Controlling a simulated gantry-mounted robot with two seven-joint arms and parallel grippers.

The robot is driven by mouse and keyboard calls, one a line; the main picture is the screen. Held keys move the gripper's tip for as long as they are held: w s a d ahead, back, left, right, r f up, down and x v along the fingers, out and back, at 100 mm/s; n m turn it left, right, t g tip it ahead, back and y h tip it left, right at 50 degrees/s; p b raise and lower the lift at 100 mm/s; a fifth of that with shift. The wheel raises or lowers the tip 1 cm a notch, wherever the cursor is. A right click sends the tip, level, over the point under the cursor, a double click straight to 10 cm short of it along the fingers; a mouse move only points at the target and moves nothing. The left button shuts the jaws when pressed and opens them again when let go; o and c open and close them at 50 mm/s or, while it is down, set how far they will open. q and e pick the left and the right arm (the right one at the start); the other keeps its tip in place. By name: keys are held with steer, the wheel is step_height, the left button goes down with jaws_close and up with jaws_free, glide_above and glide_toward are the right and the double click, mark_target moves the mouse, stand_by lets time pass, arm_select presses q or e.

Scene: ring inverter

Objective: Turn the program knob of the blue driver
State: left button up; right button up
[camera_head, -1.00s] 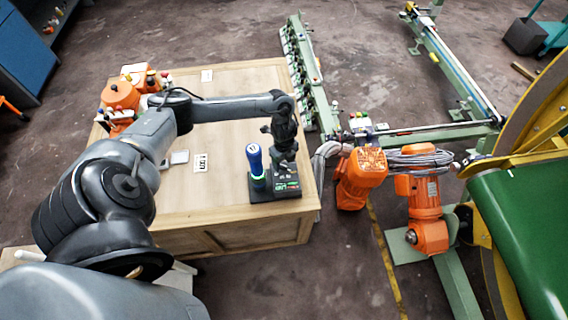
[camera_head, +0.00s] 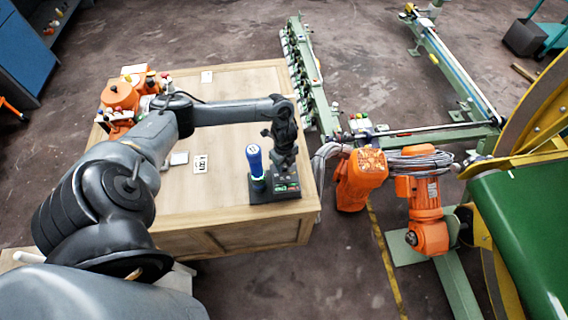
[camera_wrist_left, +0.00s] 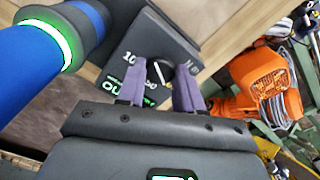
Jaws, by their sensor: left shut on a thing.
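The blue driver (camera_head: 255,161) stands upright on a dark base (camera_head: 262,196) at the front right of the wooden table. In the left wrist view, the driver's blue body (camera_wrist_left: 25,75) with its glowing green ring is at the upper left, and the base (camera_wrist_left: 165,40) has white and green markings. My left gripper (camera_head: 284,172) points down over the base, just right of the driver. Its two purple fingers (camera_wrist_left: 158,88) straddle a small part on the base and are shut on it. My right gripper is not in view.
White labels (camera_head: 200,164) lie on the table (camera_head: 222,140). An orange machine (camera_head: 120,96) stands at its far left corner. Orange motors (camera_head: 360,178) and a green frame stand right of the table.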

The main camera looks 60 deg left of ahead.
mark_target(284, 166)
arm_select(q)
steer(key=m, duration=0.3)
steer(key=shift+m+b, duration=0.65)
steer(key=shift+m, duration=1.55)
steer(key=o, duration=1)
steer(key=shift+o, duration=0.2)
step_height(284, 166, up, 11)
steer(key=p, duration=0.1)
steer(key=shift+p, duration=0.35)
